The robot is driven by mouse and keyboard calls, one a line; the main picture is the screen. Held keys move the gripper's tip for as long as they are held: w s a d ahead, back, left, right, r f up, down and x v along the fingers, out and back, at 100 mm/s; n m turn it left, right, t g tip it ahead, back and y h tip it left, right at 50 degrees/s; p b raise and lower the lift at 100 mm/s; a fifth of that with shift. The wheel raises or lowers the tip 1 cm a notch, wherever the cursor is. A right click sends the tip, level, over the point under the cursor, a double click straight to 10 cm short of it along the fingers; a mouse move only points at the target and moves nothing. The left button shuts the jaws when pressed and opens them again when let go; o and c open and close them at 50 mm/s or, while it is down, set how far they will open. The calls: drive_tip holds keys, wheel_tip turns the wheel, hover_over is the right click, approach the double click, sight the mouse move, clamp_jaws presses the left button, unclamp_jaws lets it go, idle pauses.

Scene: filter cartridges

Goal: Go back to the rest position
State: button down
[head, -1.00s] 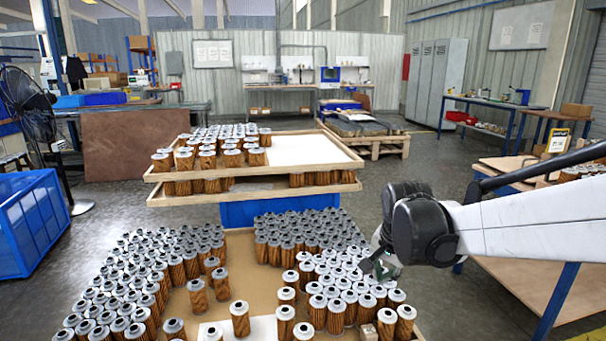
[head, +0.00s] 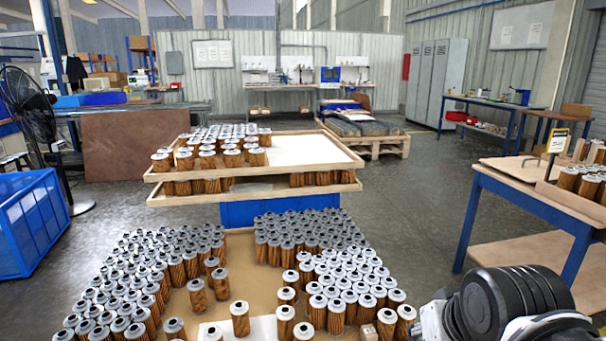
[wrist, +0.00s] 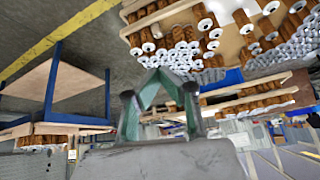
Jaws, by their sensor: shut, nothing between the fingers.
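In the head view my arm's dark wrist joint (head: 510,300) is at the lower right, and the fingers are out of sight there. In the wrist view my gripper (wrist: 160,72) shows its green fingers drawn together at the tips, with nothing between them. The wrist picture looks upside down. Many filter cartridges (head: 325,305), brown with grey metal caps, stand in groups on a tan surface in front of me. They also appear at the upper right of the wrist view (wrist: 205,25), apart from the fingers.
Stacked wooden trays (head: 310,183) with more cartridges stand beyond the foreground groups. A blue-framed table (head: 520,190) with cartridges and a yellow sign is at the right. A blue crate (head: 30,225) and a black fan (head: 30,105) stand at the left. Floor (head: 420,215) is open between trays and table.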

wheel_tip(320, 180, up, 14)
drive_tip(key=s+n+p, duration=0.1)
drive_tip(key=s+p, duration=0.1)
drive_tip(key=p, duration=1.2)
drive_tip(key=shift+s+f+t+p, duration=0.2)
drive_tip(key=shift+s+t+p, duration=0.05)
drive_tip(key=shift+t+p, duration=0.05)
drive_tip(key=shift+d, duration=0.1)
